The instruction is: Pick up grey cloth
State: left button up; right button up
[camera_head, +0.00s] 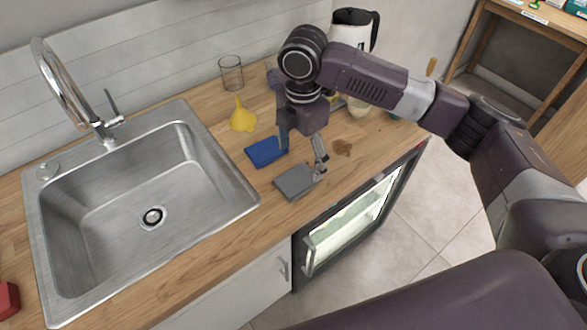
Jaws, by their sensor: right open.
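The grey cloth (294,182) lies folded flat on the wooden counter near its front edge, right of the sink. A blue cloth (265,152) lies just behind and left of it. My right gripper (302,158) is open and points down over the counter. One finger is close to the blue cloth and the other is at the right end of the grey cloth. I cannot tell whether either finger touches a cloth. My left gripper is not in view.
A steel sink (228,172) with a tall tap (75,100) fills the left. A yellow funnel (242,117) and a clear glass (231,72) stand behind the cloths. A white kettle (351,28) stands at the back. A brown stain (342,147) lies to the right.

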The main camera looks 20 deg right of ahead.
aim_at(298, 178)
jog(key=shift+s+a+f+p, duration=0.15)
jog(key=shift+s+f+p, duration=0.2)
jog(key=shift+f, duration=0.3)
jog(key=shift+s+a+f+p, duration=0.15)
jog(key=shift+s+f+p, duration=0.2)
jog(key=shift+f, duration=0.25)
jog(key=f, duration=0.1)
jog(key=w+f, duration=0.1)
jog(key=f, duration=0.1)
jog(key=shift+a, duration=0.1)
jog(key=shift+s+f, duration=0.1)
jog(key=shift+f, duration=0.3)
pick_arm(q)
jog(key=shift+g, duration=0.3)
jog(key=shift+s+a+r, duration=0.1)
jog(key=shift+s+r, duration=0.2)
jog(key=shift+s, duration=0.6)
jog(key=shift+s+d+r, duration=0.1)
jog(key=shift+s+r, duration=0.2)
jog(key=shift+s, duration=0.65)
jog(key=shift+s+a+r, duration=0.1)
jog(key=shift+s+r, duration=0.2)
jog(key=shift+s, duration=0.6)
pick_arm(e)
jog(key=c, duration=0.8)
